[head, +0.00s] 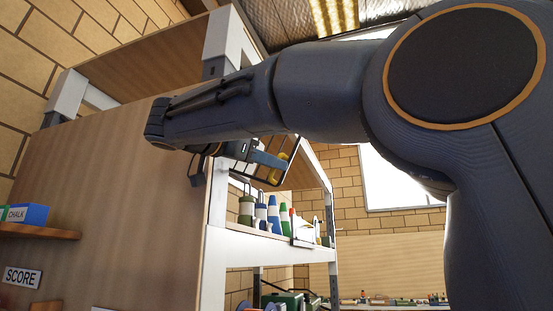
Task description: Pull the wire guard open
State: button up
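A thin dark frame (292,160), which looks like the wire guard, shows at the upper part of the shelf unit, just right of my gripper. A yellow thing shows within its outline. My gripper (235,160) hangs below the end of my arm, in front of the unit's near side. My wrist covers part of it. Its fingertips are too small and overlapped to tell whether they are open or touch the frame. Most of the guard and any handle are hidden, and I cannot tell how far it stands open.
The shelf unit has a wooden side panel (120,180) and a pale metal frame (265,247). Bottles (273,213) in several colours stand on its shelf below my gripper. A small side shelf (38,231) holds a blue chalk box (28,214). A "SCORE" sign (22,277) is below.

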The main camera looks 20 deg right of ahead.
jog(key=shift+p+x, duration=0.3)
jog(key=shift+x, duration=0.85)
grip_shut()
jog(key=shift+w+f, duration=0.1)
